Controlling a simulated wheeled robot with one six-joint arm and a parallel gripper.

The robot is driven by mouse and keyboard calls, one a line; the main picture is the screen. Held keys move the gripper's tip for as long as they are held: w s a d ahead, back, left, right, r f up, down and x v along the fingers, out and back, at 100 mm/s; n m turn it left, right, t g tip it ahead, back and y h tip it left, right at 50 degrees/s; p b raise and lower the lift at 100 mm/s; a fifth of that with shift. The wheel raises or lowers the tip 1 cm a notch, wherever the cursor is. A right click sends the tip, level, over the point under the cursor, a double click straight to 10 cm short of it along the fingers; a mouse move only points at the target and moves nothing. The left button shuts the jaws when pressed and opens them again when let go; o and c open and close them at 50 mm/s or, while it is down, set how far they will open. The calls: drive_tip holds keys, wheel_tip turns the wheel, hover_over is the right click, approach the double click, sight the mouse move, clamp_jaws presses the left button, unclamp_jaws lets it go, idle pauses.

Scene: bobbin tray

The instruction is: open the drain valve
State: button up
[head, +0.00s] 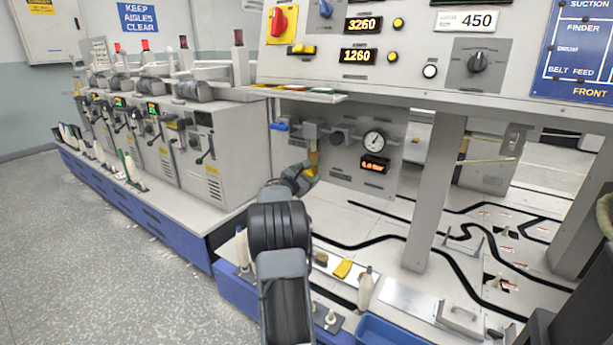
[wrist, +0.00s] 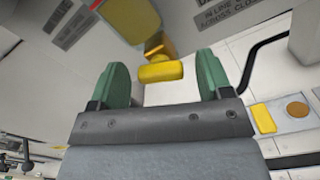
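The drain valve shows in the wrist view as a small yellow tap with a flat yellow handle (wrist: 160,72), just below a yellowish bowl (wrist: 127,18). In the head view the bowl (head: 313,158) hangs under a grey fitting on the panel, above my gripper (head: 308,178). In the wrist view my gripper's two green fingers (wrist: 162,82) are apart, with the handle in the gap between them. I see space on both sides of the handle, so neither finger appears to touch it. My wrist partly hides the tap in the head view.
A round gauge (head: 374,141) and a red-lit display (head: 374,164) are on the panel to the right. A blue lever (head: 280,126) sticks out at the upper left. A grey post (head: 434,190) stands to the right. A yellow block (head: 342,268) lies on the deck below.

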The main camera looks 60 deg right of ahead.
drive_tip(key=a+p, duration=0.2)
drive_tip(key=a, duration=1.1)
drive_tip(key=shift+a, duration=0.4)
